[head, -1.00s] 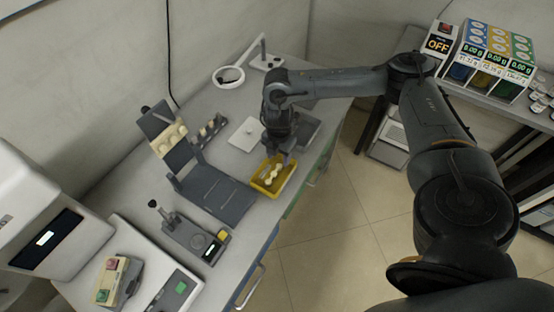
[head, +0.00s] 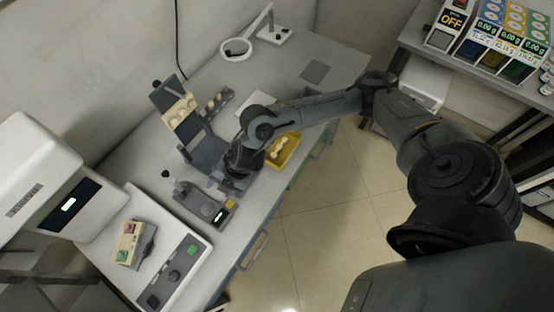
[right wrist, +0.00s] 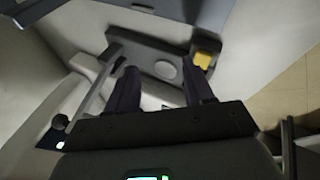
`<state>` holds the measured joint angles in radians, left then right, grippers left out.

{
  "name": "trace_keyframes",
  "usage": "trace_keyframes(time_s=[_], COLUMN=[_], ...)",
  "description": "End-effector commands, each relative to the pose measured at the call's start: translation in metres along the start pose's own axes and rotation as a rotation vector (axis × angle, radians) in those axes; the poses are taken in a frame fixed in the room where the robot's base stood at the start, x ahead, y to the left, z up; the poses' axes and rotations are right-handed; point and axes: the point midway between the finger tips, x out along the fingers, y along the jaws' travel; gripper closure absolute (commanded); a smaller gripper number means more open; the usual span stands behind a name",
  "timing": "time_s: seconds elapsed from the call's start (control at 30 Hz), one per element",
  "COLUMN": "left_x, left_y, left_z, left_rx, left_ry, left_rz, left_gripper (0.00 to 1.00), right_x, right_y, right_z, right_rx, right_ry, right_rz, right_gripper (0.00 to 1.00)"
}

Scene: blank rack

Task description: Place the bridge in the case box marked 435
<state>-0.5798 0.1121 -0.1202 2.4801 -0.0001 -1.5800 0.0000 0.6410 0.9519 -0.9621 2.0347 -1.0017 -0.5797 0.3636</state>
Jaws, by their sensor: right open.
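A yellow open box (head: 292,158) sits near the table's front edge, with a pale lumpy piece (head: 280,147) in it that looks like a bridge. I cannot read a number on the box. My right gripper (head: 226,182) is left of the yellow box, over the front of a dark grey stand (head: 205,152), and the arm hides part of that stand. In the right wrist view its two dark fingers (right wrist: 160,75) are spread with nothing between them. They point towards a grey device with a round disc (right wrist: 165,70) and a yellow block (right wrist: 205,55). My left gripper does not show.
The same device (head: 200,208) stands on the table in the head view. A tilted rack (head: 178,112) holds pale blanks. A white machine (head: 60,180) is at the left. A ring lamp (head: 237,48) stands at the back. The table is clear around a grey pad (head: 315,70).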

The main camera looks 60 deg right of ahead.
Motion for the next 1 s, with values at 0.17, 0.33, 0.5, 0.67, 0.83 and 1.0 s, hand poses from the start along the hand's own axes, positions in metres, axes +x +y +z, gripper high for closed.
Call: trace_keyframes(time_s=[0.17, 0.33, 0.5, 0.67, 0.83, 1.0], left_x=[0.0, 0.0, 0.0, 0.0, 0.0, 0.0], left_y=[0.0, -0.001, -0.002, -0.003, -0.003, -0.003], left_z=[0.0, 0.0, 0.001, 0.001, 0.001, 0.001], left_rx=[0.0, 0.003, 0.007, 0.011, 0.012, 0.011], left_ry=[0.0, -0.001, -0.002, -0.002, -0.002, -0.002], left_rz=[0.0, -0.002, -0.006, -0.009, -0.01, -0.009], left_gripper=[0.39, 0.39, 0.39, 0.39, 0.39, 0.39], right_x=[0.004, -0.018, -0.037, -0.051, -0.064, -0.07], right_y=[0.012, 0.014, -0.025, -0.085, -0.135, -0.155], right_z=[-0.103, -0.12, -0.081, -0.042, -0.022, -0.016], right_rx=[0.206, 0.579, 1.001, 1.318, 1.513, 1.58], right_ry=[0.129, 0.111, -0.023, -0.177, -0.293, -0.337], right_rz=[0.208, 0.316, 0.295, 0.206, 0.123, 0.089], right_gripper=[0.48, 0.48, 0.48, 0.48, 0.48, 0.48])
